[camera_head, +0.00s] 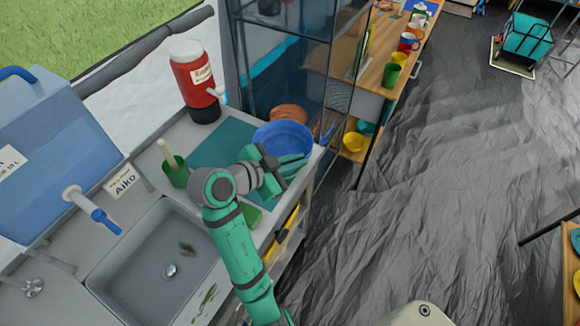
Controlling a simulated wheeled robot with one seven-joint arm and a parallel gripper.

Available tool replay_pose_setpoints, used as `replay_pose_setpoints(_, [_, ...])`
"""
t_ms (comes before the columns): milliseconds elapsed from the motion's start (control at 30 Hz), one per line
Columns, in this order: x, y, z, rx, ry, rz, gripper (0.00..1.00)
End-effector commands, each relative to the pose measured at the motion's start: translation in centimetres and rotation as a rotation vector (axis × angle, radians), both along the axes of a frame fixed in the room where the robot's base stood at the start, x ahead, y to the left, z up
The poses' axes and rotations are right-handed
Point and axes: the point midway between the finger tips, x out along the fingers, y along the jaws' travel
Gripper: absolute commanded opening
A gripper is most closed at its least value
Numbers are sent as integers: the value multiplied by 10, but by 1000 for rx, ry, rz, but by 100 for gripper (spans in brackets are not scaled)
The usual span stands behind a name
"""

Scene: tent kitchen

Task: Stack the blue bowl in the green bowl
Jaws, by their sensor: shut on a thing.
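A blue bowl (282,134) is at the far right end of the sink counter, over or on a teal mat (222,143). My gripper (288,165) is at the near rim of the blue bowl, shut on it. The fingertips are partly lost against the bowl and my wrist. I cannot tell whether the bowl touches the mat. A teal-green bowl (366,128) sits on a low shelf to the right, partly hidden; I cannot tell if it is the green bowl.
A terracotta bowl (288,113) is just behind the blue bowl. A red dispenser (195,80) and a green cup (175,171) stand left of it. The sink (160,262) is nearer. A glass-sided cabinet (285,70) rises behind. A yellow bowl (353,141) is on the low shelf.

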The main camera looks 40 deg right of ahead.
Motion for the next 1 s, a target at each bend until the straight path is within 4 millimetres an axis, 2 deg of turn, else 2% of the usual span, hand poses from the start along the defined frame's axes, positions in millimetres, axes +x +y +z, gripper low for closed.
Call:
replay_pose_setpoints(100, [15, -4, -21, 0, 4, 0, 0])
replay_pose_setpoints(233, [27, -7, -35, 0, 3, 1, 0])
replay_pose_setpoints(467, [35, -9, -45, 0, 2, 0, 0])
replay_pose_setpoints(700, [37, -10, -75, 0, 3, 1, 0])
replay_pose_setpoints(1000, [37, -10, -78, 0, 0, 0, 0])
